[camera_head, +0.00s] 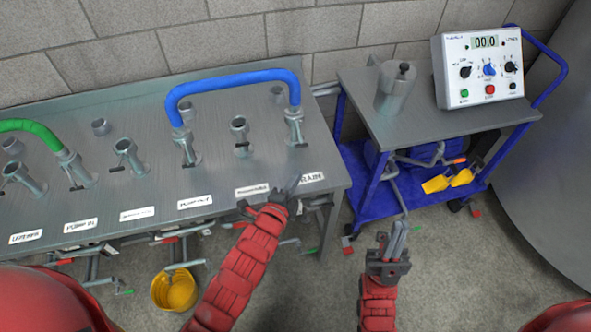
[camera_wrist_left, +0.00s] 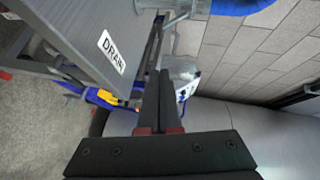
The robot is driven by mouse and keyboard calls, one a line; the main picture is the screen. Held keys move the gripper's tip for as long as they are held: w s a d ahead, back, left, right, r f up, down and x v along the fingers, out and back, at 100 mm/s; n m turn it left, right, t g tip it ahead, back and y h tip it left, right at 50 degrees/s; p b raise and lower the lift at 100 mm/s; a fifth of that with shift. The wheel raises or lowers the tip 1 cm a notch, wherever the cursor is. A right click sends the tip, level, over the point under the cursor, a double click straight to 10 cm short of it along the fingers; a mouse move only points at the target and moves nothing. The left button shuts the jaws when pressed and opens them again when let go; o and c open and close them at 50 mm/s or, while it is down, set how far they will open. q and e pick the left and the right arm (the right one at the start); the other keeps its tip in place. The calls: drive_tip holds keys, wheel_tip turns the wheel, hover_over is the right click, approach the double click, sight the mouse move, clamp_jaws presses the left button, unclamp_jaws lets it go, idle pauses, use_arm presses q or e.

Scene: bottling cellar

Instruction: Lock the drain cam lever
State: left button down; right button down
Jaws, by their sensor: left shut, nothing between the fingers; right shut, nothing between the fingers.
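The DRAIN label (camera_head: 311,177) is on the front right edge of the grey manifold table (camera_head: 222,160); it also shows in the left wrist view (camera_wrist_left: 112,52). Behind it stands the drain port (camera_head: 294,127), with the right end of the blue hose (camera_head: 238,76) on it. A small dark lever (camera_head: 301,145) sticks out low at this port; its lock state is too small to tell. My left gripper (camera_head: 294,186) is shut and empty at the table's front edge, just left of the label and in front of the port. My right gripper (camera_head: 398,235) is shut and empty, right of the table.
A green hose (camera_head: 25,125) and several other ports stand further left on the table. A yellow bucket (camera_head: 174,290) is on the floor in front. A blue cart (camera_head: 425,122) with a control box (camera_head: 484,70) stands at the right. Floor between table and cart is mostly clear.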

sight(299, 134)
use_arm(q)
drive_tip(key=x, duration=0.2)
drive_tip(key=p+x, duration=0.1)
drive_tip(key=x, duration=0.2)
drive_tip(key=p+x, duration=0.1)
drive_tip(key=x, duration=0.1)
drive_tip(key=shift+w+d+r, duration=0.2)
drive_tip(key=shift+w+r, duration=0.1)
drive_tip(key=w, duration=0.1)
drive_tip(key=w+p, duration=0.1)
drive_tip(key=a+f, duration=0.1)
drive_tip(key=shift+w, duration=0.4)
drive_tip(key=shift+w+a+f+p, duration=0.25)
drive_tip(key=shift+w+a+p, duration=0.15)
drive_tip(key=shift+w, duration=0.15)
